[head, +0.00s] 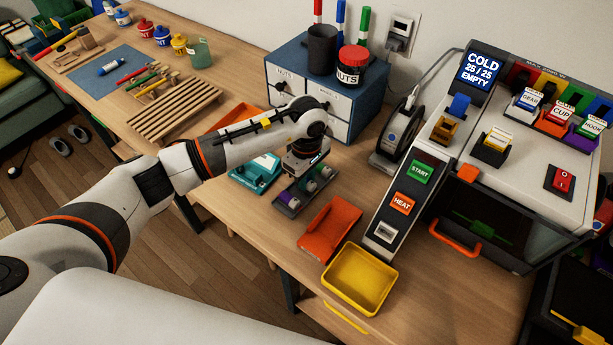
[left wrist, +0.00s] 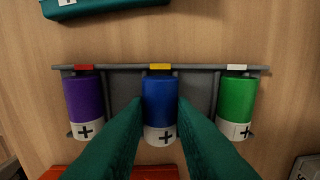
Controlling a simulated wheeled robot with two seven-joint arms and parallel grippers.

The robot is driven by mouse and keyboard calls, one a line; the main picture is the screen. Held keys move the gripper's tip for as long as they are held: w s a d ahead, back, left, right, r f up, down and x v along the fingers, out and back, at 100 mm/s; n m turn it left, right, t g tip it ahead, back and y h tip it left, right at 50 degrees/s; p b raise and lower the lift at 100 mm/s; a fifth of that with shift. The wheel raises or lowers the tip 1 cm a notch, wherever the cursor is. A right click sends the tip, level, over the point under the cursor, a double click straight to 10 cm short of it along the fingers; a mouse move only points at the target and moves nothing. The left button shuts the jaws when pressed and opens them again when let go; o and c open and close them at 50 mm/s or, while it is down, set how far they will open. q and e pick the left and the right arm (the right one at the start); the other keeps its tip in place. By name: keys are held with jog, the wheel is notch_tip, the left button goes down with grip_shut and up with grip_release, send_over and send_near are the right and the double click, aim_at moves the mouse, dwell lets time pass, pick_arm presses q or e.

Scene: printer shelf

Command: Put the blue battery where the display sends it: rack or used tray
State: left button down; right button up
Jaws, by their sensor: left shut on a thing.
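The blue battery (left wrist: 160,103) lies in the middle bay, by the yellow tab, of a grey rack (left wrist: 205,85). In the head view the rack (head: 283,207) is on the table below my left gripper (head: 303,170). My left gripper's two teal fingers (left wrist: 160,120) are shut on the blue battery, one on each side of it. A purple battery (left wrist: 84,104) lies in the bay by the red tab and a green battery (left wrist: 237,105) by the white tab. The display (head: 480,72) reads COLD, 25/25, EMPTY. My right gripper is not in view.
A teal device (head: 253,175) is left of the rack. The large printer (head: 480,180) with START and HEAT buttons stands right. The drawer cabinet (head: 350,108) is behind.

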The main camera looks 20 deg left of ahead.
pick_arm(q)
jog(key=c, duration=1.2)
grip_release()
jog(key=shift+o, duration=0.2)
jog(key=shift+r, duration=0.15)
jog(key=shift+r+p, duration=1.7)
jog(key=shift+r, duration=1.75)
